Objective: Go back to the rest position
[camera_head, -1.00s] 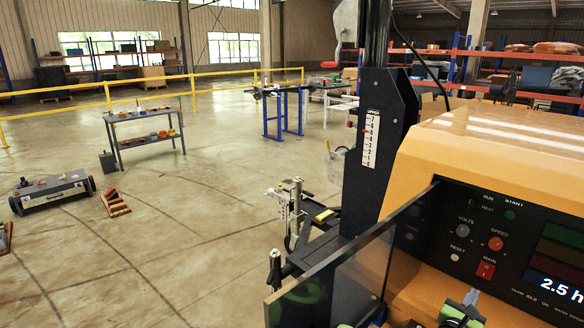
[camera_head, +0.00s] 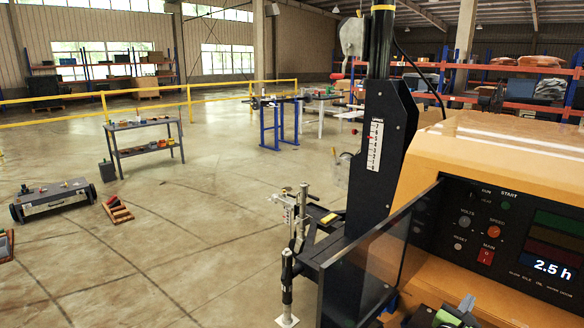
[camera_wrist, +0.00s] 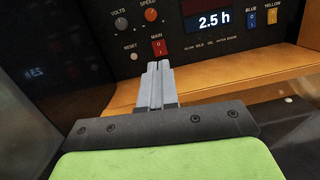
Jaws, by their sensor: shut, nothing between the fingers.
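My gripper (camera_wrist: 156,87) is in the middle of the wrist view, its two grey fingers together with nothing between them. It points at the black control panel (camera_wrist: 185,30) of the light tower, below the red MAIN switch (camera_wrist: 159,47); I see no clear contact. In the head view the gripper (camera_head: 466,302) shows at the bottom edge, partly cut off, in front of the yellow light tower housing (camera_head: 480,155). The panel there shows the red MAIN switch (camera_head: 486,257), an orange SPEED knob (camera_head: 493,226) and a lit display (camera_head: 552,267) reading 2.5 h.
A dark transparent door (camera_head: 375,255) stands open left of the panel, close to my arm. The black mast (camera_head: 375,130) rises behind it.

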